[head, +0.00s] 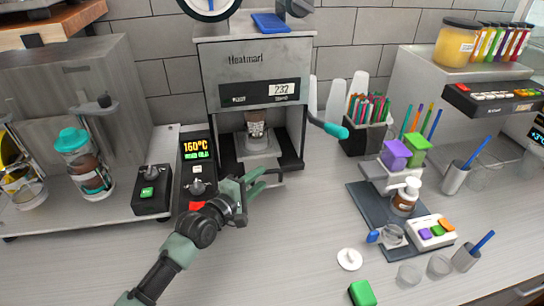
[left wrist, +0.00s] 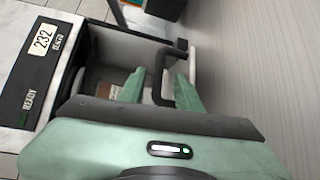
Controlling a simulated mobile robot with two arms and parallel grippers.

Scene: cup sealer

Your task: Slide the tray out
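The grey sealing machine (head: 255,60) stands at the back middle and its display reads 232. Its tray (head: 262,147) is inside the lower opening, with a cup (head: 257,128) standing on it. My left gripper (head: 268,180) is in front of the opening at the tray's dark handle. In the left wrist view the two green fingers (left wrist: 158,86) are apart, with the dark handle (left wrist: 165,92) between them. I cannot tell whether either finger touches it. My right gripper is not in view.
A control box (head: 198,175) showing 160°C stands left of the machine. A lever with a teal grip (head: 335,131) sticks out at the machine's right. A pen holder (head: 368,130) and a dark mat (head: 375,215) with small items are further right.

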